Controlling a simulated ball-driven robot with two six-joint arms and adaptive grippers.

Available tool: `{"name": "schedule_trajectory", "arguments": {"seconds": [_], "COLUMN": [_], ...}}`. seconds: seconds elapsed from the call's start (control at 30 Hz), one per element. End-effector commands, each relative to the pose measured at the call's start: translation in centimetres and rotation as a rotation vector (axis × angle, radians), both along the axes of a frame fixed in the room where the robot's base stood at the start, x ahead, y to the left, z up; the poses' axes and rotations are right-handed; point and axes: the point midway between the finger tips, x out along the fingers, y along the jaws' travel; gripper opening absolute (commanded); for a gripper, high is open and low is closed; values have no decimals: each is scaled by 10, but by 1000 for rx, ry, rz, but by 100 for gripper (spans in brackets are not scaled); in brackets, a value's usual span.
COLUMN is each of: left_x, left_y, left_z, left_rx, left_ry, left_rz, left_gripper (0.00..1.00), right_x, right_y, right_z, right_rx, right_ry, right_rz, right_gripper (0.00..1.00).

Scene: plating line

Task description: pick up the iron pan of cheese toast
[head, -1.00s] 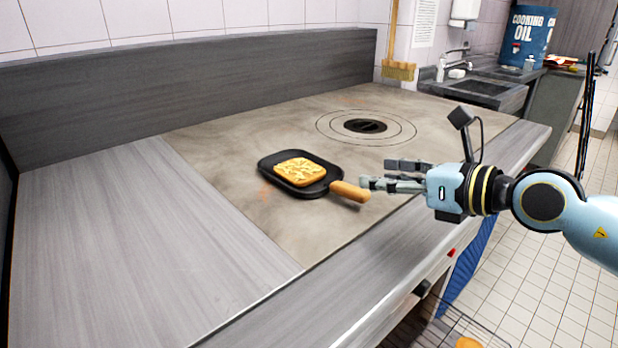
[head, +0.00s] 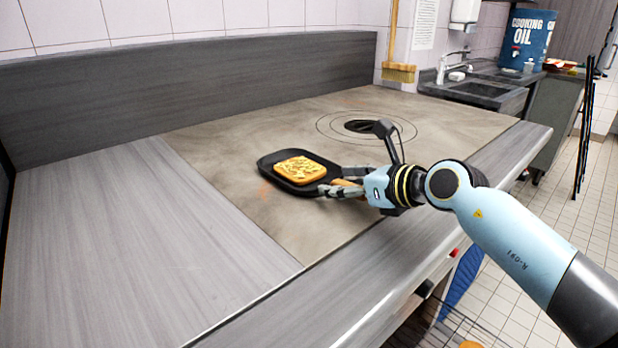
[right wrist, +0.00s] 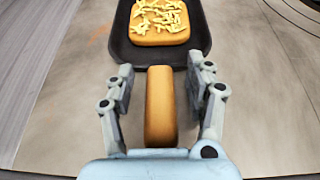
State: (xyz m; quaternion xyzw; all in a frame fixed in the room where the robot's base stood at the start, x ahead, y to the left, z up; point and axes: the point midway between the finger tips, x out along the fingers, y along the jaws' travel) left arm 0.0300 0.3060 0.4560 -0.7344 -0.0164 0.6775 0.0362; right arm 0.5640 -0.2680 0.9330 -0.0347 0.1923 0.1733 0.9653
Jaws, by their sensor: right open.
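The black iron pan (head: 268,160) rests on the griddle plate in the head view, with cheese toast (head: 300,170) lying in it. Its wooden handle points right toward my right arm and is mostly hidden there by my right gripper (head: 338,181). In the right wrist view, the pan (right wrist: 191,50) and toast (right wrist: 160,22) are at the top. The handle (right wrist: 160,105) lies between the two fingers of my right gripper (right wrist: 160,85), which is open. Gaps show on both sides of the handle. My left gripper is not in view.
The griddle plate (head: 235,205) has free room around the pan, and a round ringed burner (head: 360,127) lies behind my right gripper. A bare grey counter (head: 110,240) is at left. A dark backsplash (head: 180,95) runs behind. A sink (head: 485,88) stands at the far right.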

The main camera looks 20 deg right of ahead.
Motion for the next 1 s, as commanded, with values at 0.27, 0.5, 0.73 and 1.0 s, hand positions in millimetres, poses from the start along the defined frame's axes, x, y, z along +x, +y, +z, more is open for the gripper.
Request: {"name": "schedule_trajectory", "arguments": {"seconds": [0.27,0.5,0.73,1.0], "left_x": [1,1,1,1], "left_y": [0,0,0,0], "left_z": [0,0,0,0], "left_rx": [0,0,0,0], "left_ry": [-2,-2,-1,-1], "left_rz": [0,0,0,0], "left_gripper": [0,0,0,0], "right_x": [0,0,-1,1], "right_y": [0,0,0,0], "right_z": [0,0,0,3], "right_rx": [0,0,1,2], "right_ry": [0,0,0,-7], "right_rz": [0,0,0,-1], "right_gripper": [39,8,0,0]}}
